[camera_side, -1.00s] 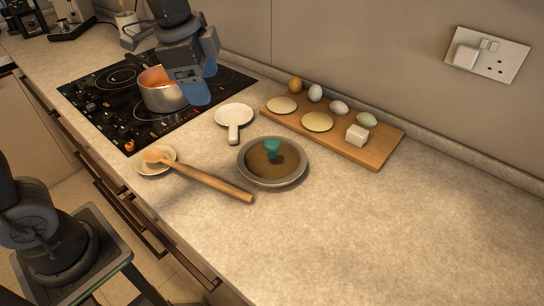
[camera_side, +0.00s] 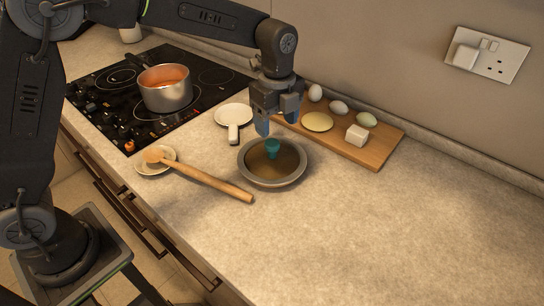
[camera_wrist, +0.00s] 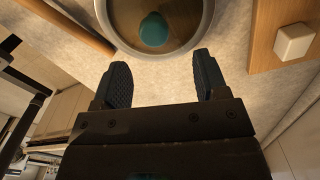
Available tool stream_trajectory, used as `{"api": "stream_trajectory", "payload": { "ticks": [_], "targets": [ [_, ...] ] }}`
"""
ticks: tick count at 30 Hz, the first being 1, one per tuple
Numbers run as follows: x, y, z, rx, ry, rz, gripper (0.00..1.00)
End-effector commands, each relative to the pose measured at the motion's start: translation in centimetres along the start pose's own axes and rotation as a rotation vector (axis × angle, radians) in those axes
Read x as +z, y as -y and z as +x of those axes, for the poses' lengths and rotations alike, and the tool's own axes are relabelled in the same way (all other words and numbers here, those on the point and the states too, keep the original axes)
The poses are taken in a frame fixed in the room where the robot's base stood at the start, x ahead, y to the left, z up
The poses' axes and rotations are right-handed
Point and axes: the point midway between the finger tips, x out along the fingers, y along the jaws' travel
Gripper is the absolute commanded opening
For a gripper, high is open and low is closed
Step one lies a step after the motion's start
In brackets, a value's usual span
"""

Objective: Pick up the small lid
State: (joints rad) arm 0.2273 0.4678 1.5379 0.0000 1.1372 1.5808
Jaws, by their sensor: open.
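The small lid (camera_side: 258,165) is a round, brownish disc with a grey rim and a teal knob (camera_side: 272,147) on top. It lies on the counter in the middle of the side view. In the wrist view the lid (camera_wrist: 122,12) and its teal knob (camera_wrist: 154,29) show at the top, partly cut off by the frame edge. My gripper (camera_side: 277,124) is above and just behind the lid in the side view. Its fingers (camera_wrist: 158,78) are apart and empty, and the knob lies beyond the fingertips in the wrist view.
A wooden board (camera_side: 375,153) with eggs, a pale disc and a white cube (camera_side: 357,135) stands behind right. A wooden spoon (camera_side: 205,178) lies left of the lid. A white spoon rest (camera_side: 233,115) and a pot (camera_side: 166,95) on the hob are behind left. The right counter is clear.

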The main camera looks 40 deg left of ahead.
Motion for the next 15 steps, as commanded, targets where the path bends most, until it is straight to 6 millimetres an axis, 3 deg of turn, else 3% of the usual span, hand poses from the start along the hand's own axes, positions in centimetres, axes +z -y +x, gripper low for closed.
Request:
{"api": "stream_trajectory", "payload": {
  "ticks": [8, 15],
  "targets": [
    [0.1, -0.2, 2.2, 0.001, 0.000, -0.002, 0.67],
    [0.6, -0.7, 5.6, 0.002, 0.000, -0.003, 0.67]
  ]
}}
